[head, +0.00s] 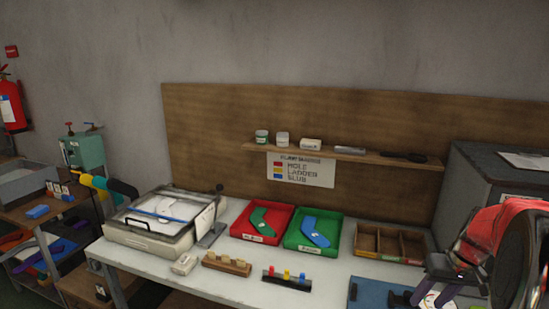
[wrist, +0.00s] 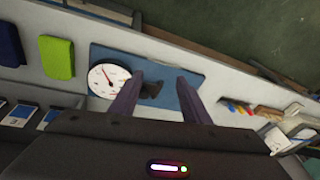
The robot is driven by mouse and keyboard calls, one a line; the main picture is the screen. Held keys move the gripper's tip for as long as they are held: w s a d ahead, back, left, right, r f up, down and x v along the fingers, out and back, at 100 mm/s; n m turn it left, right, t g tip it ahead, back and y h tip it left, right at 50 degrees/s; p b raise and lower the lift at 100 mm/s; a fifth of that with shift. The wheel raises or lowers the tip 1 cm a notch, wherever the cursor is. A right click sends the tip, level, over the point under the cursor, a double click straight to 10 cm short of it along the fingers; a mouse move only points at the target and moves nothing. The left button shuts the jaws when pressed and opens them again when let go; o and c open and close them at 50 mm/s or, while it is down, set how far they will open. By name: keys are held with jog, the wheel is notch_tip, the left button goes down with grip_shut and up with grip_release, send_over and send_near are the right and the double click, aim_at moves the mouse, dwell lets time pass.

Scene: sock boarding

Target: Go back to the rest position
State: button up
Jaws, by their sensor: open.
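My gripper (head: 448,296) is at the lower right of the head view, in front of the table's right end. In the wrist view its two dark fingers (wrist: 160,82) are apart with no object held between them. Below them lies a blue mat (wrist: 105,57), which also shows in the head view (head: 368,292). A white round dial with a red needle (wrist: 108,79) and a small dark item (wrist: 151,89) lie on the mat, the dial partly hidden by a finger.
A red tray (head: 240,226) and a green tray (head: 290,240) each hold a sock. A wooden divided box (head: 362,243) stands right of them. A white lidded press (head: 128,240), a coloured peg block (head: 287,281) and a shelf (head: 350,155) are near. A dark cabinet (head: 480,160) stands right.

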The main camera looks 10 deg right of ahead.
jog(key=s+a+r+n+t, duration=0.1)
jog(key=s+a+r, duration=0.2)
jog(key=a, duration=0.7)
jog(key=s+a+r+n+t, duration=0.1)
jog(key=s+a+r, duration=0.2)
jog(key=s+a, duration=0.4)
jog(key=s+a+r+t+h, duration=0.1)
jog(key=s+a+r, duration=0.3)
jog(key=a, duration=0.9)
jog(key=shift+s+a+n, duration=0.3)
jog(key=shift+s+n, duration=0.1)
jog(key=shift+s, duration=0.4)
jog(key=shift+d, duration=0.15)
